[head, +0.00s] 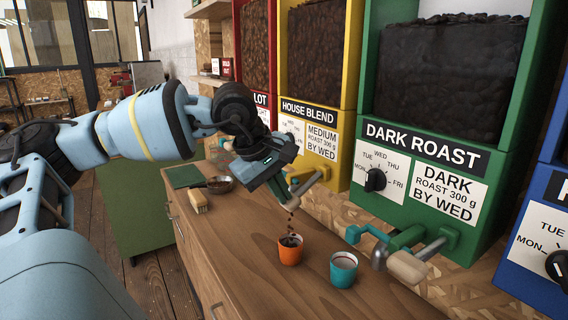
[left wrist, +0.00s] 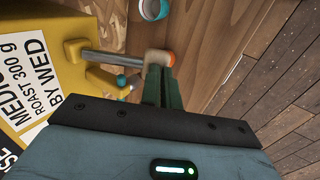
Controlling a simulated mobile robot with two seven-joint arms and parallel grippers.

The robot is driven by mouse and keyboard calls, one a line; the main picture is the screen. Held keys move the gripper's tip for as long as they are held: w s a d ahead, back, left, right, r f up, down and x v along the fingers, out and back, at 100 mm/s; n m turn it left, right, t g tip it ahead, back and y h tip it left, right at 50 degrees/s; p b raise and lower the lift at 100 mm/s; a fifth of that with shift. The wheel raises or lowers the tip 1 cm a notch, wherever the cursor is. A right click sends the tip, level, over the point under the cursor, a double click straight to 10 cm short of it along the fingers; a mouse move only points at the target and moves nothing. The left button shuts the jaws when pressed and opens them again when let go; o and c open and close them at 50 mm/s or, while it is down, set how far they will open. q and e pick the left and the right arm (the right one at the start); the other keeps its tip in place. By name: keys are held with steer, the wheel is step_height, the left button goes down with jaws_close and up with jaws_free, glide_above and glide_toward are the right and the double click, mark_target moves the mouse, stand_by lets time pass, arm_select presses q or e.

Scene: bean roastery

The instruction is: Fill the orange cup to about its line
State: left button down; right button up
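The orange cup (head: 290,256) stands upright on the wooden counter, with dark beans inside. Its line cannot be made out. A stream of beans (head: 292,212) falls into it from under the yellow house blend dispenser (head: 317,95). My left gripper (head: 292,191) is at that dispenser's wooden lever handle (head: 308,184), its fingers appearing closed on it. In the left wrist view the green fingers (left wrist: 161,84) meet the wooden handle (left wrist: 157,58); only a sliver of the orange cup (left wrist: 171,59) shows behind it. My right gripper is not in view.
A teal cup (head: 343,270) stands just right of the orange one. The green dark roast dispenser (head: 470,130) has its own lever with a wooden handle (head: 407,266). A brush (head: 198,202) and a dark scoop or pan (head: 219,184) lie farther back on the counter (head: 235,245).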

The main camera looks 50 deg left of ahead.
arm_select(q)
steer(key=shift+f, duration=0.4)
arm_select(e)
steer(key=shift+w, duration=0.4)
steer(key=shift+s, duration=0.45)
